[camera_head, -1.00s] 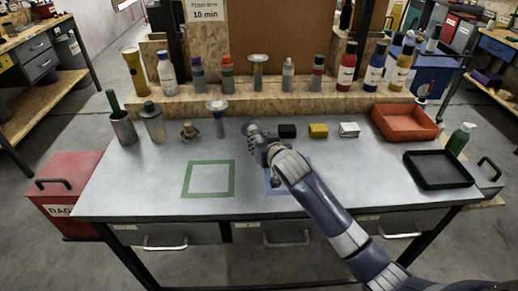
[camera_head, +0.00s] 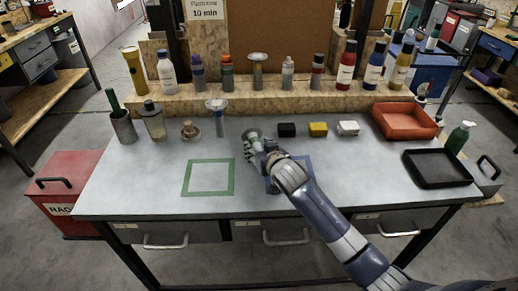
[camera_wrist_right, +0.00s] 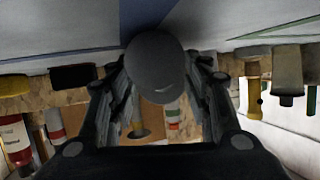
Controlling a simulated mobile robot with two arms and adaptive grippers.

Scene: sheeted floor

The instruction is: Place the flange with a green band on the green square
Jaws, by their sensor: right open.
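The green square (camera_head: 186,178) is a green outline on the grey table, left of centre, with a bare middle. My right gripper (camera_head: 257,146) is low over the table, right of the square. A greyish-green piece (camera_head: 249,134) shows at its fingertips, probably the green-banded flange, partly hidden by the gripper. In the right wrist view, a dark grey rounded piece (camera_wrist_right: 155,65) sits between the open fingers (camera_wrist_right: 160,88); no green band is visible on it. My left gripper is out of view.
A brass-coloured part (camera_head: 190,130) and a jar (camera_head: 153,122) stand at the back left. Black (camera_head: 287,130), yellow (camera_head: 318,130) and white (camera_head: 348,128) blocks lie behind right. A blue square (camera_head: 304,161) is partly under my arm. Red (camera_head: 405,133) and black (camera_head: 410,172) trays are farther right.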

